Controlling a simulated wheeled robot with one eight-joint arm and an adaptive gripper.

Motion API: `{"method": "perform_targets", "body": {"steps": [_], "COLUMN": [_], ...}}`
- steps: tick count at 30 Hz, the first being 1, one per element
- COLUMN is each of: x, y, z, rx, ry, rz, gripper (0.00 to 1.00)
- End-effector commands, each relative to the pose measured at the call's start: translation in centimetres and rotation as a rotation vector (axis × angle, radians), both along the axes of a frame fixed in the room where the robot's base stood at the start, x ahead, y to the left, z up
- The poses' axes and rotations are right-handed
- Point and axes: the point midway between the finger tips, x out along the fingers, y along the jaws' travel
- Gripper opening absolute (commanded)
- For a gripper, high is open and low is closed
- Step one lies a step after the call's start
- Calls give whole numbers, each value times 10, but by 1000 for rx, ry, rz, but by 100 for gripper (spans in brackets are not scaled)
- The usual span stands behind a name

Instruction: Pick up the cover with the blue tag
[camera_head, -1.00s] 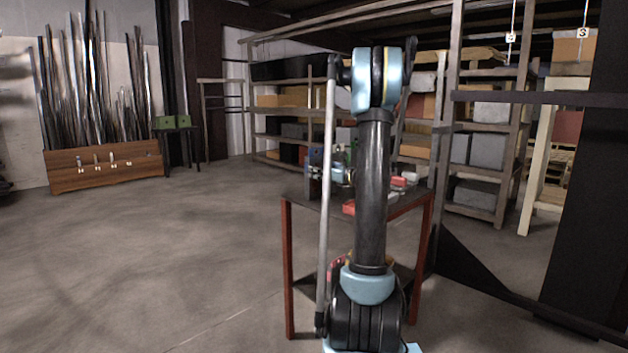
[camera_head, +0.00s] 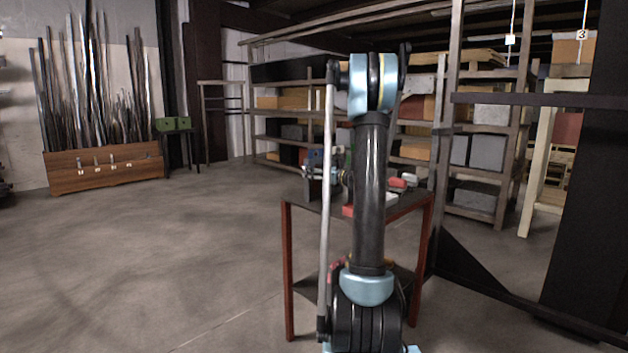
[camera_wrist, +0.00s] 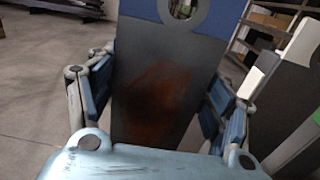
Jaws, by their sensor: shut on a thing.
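The cover with the blue tag (camera_wrist: 150,60) fills the middle of the wrist view. It is a dark grey plate with a rusty brown patch, a blue band (camera_wrist: 225,25) along its top, and a grey ring there. My gripper (camera_wrist: 158,92) is shut on it, with a blue finger at each side edge. In the head view the cover (camera_head: 313,158) shows small at the left end of the table, left of my arm. My arm hides much of the gripper there, and the wrist view does not show the cover's lower end.
The dark table (camera_head: 298,192) has red legs and carries red and grey items (camera_head: 398,183). A pale panel (camera_wrist: 300,50) with a green edge stands close to the right of the cover in the wrist view. Shelves (camera_head: 475,180) stand behind; open floor lies left.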

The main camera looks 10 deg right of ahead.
Motion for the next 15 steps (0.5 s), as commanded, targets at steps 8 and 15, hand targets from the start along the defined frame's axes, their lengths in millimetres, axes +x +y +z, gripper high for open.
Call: {"method": "perform_targets", "body": {"steps": [8,15], "x": [0,-1], "y": [0,0], "z": [16,54], "rx": [1,1], "ry": [0,-1], "rz": [0,0], "gripper": [27,27]}}
